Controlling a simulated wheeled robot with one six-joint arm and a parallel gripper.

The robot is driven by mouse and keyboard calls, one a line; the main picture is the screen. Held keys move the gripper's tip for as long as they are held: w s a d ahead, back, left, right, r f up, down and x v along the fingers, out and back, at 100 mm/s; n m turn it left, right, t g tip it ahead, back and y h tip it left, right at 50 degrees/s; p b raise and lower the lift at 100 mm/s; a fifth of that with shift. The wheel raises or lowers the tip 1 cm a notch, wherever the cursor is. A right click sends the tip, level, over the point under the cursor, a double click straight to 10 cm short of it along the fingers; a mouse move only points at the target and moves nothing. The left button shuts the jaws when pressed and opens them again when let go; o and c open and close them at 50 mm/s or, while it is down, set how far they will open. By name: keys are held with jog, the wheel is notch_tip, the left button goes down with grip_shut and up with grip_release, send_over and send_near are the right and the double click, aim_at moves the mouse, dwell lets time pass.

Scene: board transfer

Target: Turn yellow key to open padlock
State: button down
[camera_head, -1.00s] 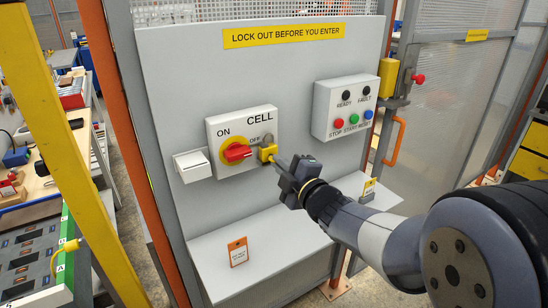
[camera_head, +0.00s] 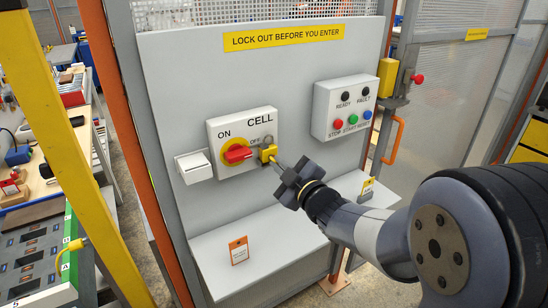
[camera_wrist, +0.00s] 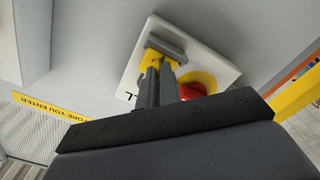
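The yellow padlock (camera_head: 268,153) hangs at the right side of the CELL switch plate (camera_head: 228,127), beside the red rotary handle (camera_head: 238,154). My gripper (camera_head: 278,163) reaches it from the lower right, with its fingertips close against the padlock's front. In the wrist view, the fingers (camera_wrist: 159,78) are close together, with yellow (camera_wrist: 151,58) showing at their tips. They look shut on the yellow key, which is mostly hidden between them. The red handle also shows in the wrist view (camera_wrist: 192,91), partly behind the fingers. Whether the shackle is open is too small to tell.
A button box (camera_head: 343,108) is on the panel to the right. A white box (camera_head: 194,166) is left of the switch. A grey shelf (camera_head: 285,240) with an orange tag (camera_head: 238,250) juts out below. A yellow post (camera_head: 65,140) stands at the left.

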jog(key=shift+m+p, duration=0.3)
jog(key=shift+m, duration=0.9)
jog(key=shift+m+p, duration=0.8)
jog(key=shift+m, duration=1.1)
